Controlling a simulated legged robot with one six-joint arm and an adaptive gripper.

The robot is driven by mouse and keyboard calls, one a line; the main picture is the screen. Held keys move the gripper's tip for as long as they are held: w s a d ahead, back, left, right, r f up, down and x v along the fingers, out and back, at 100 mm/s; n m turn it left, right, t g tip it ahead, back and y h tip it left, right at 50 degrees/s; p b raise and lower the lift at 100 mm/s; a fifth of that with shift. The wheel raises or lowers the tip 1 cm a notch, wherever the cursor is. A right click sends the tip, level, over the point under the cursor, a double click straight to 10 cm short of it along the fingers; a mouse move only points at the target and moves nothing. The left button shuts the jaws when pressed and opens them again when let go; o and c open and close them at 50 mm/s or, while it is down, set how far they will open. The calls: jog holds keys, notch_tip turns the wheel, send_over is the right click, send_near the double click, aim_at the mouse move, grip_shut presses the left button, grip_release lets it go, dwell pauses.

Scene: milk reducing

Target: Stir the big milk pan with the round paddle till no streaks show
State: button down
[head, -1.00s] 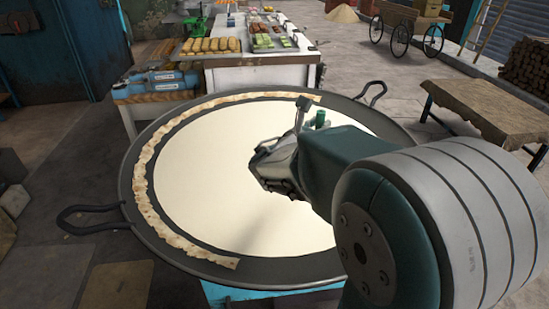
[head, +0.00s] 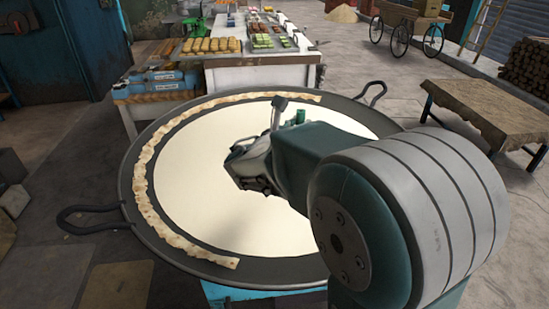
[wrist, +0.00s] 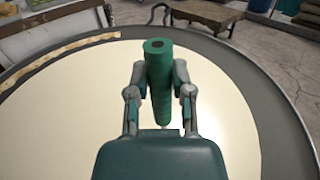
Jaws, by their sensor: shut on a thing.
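The big milk pan (head: 140,222) is wide, dark and round, with pale cream milk (head: 190,190) in it. The milk surface looks even, with a soft shadow near my arm. It also fills much of the wrist view (wrist: 60,120). My gripper (head: 246,165) is over the middle of the pan. In the wrist view my gripper (wrist: 158,85) is shut around the green handle (wrist: 158,65) of the round paddle, one finger on each side. The handle's dark-tipped end points up. The paddle's round head is hidden, so I cannot tell how deep it sits.
A crinkled cream strip (head: 150,190) lines the pan's left and back inner wall. Loop handles stick out at left (head: 88,220) and back right (head: 372,92). A sweets counter (head: 262,75) stands behind the pan. A cloth-covered table (head: 488,105) is at right, with open floor around it.

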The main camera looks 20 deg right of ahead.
jog(key=shift+w+a, duration=0.2)
jog(key=shift+a, duration=0.45)
jog(key=shift+r, duration=0.1)
notch_tip(320, 180, up, 9)
jog(key=shift+f, duration=0.2)
dwell(0.6)
dwell(0.4)
jog(key=shift+r, duration=1.75)
jog(key=shift+s, duration=0.1)
